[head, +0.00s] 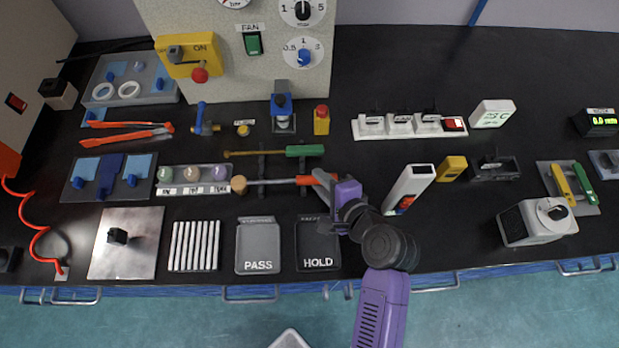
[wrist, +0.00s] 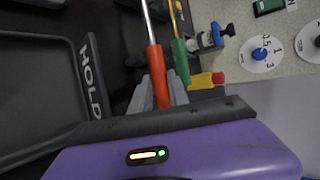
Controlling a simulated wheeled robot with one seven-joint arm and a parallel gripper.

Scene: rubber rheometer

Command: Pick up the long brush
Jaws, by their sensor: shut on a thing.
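The long brush, with a tan round head, thin metal shaft (head: 272,182) and red-orange handle (head: 304,181), lies level across the middle of the bench. My gripper (head: 322,192) is at the right end of it. In the wrist view, my gripper (wrist: 162,88) has its grey fingers on both sides of the red-orange handle (wrist: 157,75) and is shut on it. The fingers hide part of the handle. I cannot tell whether the brush is clear of its dark supports.
A green-handled tool (head: 305,151) with a brass rod lies parallel just behind, on dark supports. PASS (head: 258,246) and HOLD (head: 318,245) trays stand in front. The instrument panel (head: 235,60) rises behind.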

